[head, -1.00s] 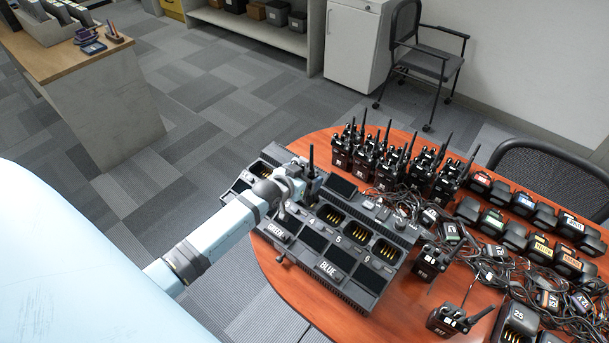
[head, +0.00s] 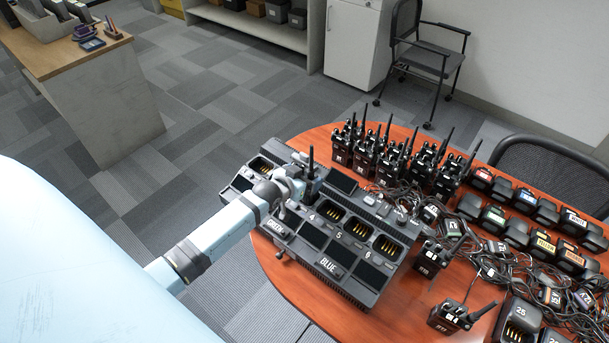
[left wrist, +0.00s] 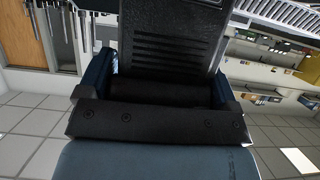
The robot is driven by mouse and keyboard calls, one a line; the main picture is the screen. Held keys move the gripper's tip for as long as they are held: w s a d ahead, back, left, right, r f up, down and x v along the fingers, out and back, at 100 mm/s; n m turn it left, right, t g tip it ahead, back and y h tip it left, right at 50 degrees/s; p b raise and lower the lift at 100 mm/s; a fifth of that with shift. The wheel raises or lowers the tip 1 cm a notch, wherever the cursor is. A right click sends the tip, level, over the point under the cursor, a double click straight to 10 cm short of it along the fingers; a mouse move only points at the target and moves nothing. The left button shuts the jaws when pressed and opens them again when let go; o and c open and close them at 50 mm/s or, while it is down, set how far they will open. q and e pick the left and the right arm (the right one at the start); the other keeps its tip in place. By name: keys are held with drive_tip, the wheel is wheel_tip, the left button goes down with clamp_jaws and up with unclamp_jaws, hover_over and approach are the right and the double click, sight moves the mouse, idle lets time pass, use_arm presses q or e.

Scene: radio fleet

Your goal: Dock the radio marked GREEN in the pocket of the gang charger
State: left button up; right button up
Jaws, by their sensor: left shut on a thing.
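My left gripper (head: 290,186) is shut on a dark radio (head: 311,172) with its antenna up, above the gang charger (head: 378,288). In the left wrist view, the radio's ribbed black body (left wrist: 170,50) fills the space beyond the jaws. The radio stands about upright at the charger's back row, behind the GREEN label (head: 278,228). My gripper hides its lower end, so I cannot tell how deep it sits in a pocket. No marking on the radio is readable. Open pockets with gold contacts (head: 358,229) show to its right. My right gripper is not in view.
Several upright radios (head: 366,160) stand behind the charger. Tangled cables (head: 450,225) and small labelled chargers (head: 540,243) crowd the table's right side. Two loose radios (head: 432,258) (head: 452,316) stand right of the charger. The table's front left edge is bare.

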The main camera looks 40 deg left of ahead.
use_arm(q)
drive_tip(key=shift+f+b, duration=0.6)
drive_tip(key=shift+f, duration=0.5)
drive_tip(key=o, duration=1)
drive_tip(key=b+v, duration=0.1)
drive_tip(key=v, duration=1.3)
drive_tip(key=s+d+f, duration=0.2)
drive_tip(key=s+d, duration=0.2)
drive_tip(key=d, duration=0.2)
drive_tip(key=s+d+f+m+g+h+p, duration=0.1)
drive_tip(key=s+d+f, duration=0.2)
drive_tip(key=s+d, duration=0.2)
drive_tip(key=s+d+f+m+g+h, duration=0.1)
drive_tip(key=s+d+f, duration=0.1)
drive_tip(key=s+d, duration=0.3)
drive_tip(key=shift+s+d+f+p, duration=0.15)
drive_tip(key=shift+d+p, duration=0.25)
drive_tip(key=shift+d, duration=0.6)
